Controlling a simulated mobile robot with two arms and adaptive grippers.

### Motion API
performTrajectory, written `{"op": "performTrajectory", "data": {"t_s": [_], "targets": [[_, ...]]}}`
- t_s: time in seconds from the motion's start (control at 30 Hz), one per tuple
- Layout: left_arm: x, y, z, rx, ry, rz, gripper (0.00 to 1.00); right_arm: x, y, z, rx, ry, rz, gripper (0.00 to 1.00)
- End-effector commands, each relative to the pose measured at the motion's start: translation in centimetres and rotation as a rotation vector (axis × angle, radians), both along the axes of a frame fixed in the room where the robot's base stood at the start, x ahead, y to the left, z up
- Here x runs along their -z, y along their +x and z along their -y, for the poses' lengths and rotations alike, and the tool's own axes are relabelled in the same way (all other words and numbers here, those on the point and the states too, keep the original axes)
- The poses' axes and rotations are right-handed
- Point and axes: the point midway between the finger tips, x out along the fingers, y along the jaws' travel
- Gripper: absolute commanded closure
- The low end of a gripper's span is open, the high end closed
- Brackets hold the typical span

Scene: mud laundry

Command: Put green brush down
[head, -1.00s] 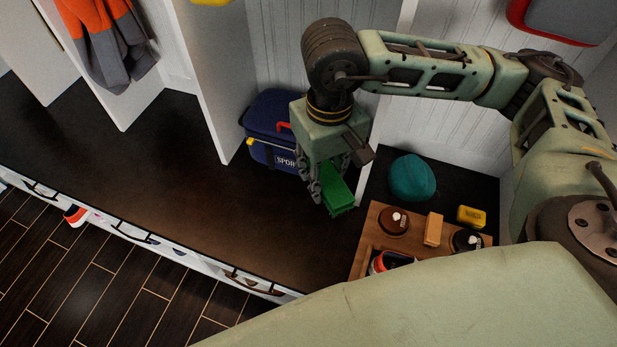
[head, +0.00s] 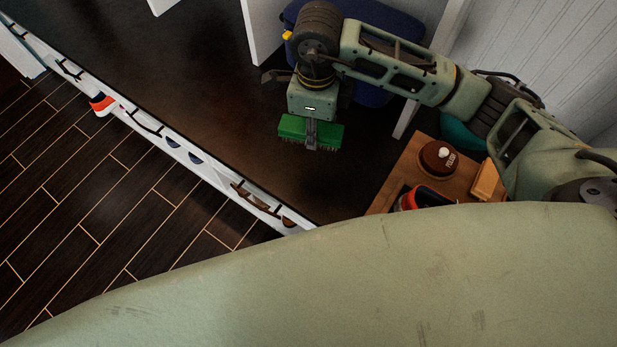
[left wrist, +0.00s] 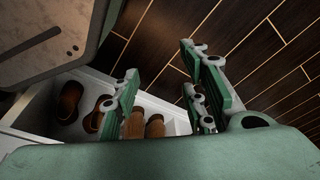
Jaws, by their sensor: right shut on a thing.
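The green brush (head: 292,127) is in my right gripper (head: 312,138) in the head view. The gripper is shut on it, with a finger across the brush's middle and its dark bristles facing the picture's bottom. The brush is over the dark bench top (head: 215,85); I cannot tell whether it touches the surface. My left gripper (left wrist: 160,92) shows only in the left wrist view. Its fingers are apart with nothing between them, above the floor and a white shoe cubby.
A wooden tray (head: 397,178) with a round brown tin (head: 438,158) and other items stands right of the brush. A blue bag (head: 392,35) is behind my right arm. Brown shoes (left wrist: 70,102) sit in the cubby. The bench left of the brush is clear.

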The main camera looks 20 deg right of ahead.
Motion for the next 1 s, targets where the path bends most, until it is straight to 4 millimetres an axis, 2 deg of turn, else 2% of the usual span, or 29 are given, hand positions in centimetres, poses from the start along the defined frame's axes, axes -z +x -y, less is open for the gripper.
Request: {"op": "performTrajectory", "data": {"t_s": [0.03, 0.1, 0.3, 0.53, 0.77, 1.0], "targets": [[0.6, 0.5, 0.1, -0.001, -0.001, 0.007, 0.6, 2.2, 0.1, -0.2, 0.087, -0.001, -0.005, 0.95], [0.2, 0.9, 0.1, -0.002, -0.001, 0.011, 0.6, 3.4, 0.2, -0.4, 0.197, -0.002, -0.009, 0.95], [-0.9, 1.6, 0.2, -0.003, -0.002, 0.02, 0.6, 5.5, 0.3, -0.6, 0.357, -0.008, -0.013, 0.95], [-3.0, 2.3, 0.3, -0.005, -0.003, 0.031, 0.6, 9.6, 0.3, -0.6, 0.371, -0.009, -0.015, 0.95], [-4.0, 2.6, 0.3, -0.006, -0.004, 0.036, 0.6, 11.6, 0.3, -0.6, 0.368, -0.008, -0.012, 0.95], [-5.8, 3.0, 0.3, -0.008, -0.004, 0.046, 0.6, 14.7, 0.3, -0.6, 0.366, -0.007, -0.013, 0.95]]}}
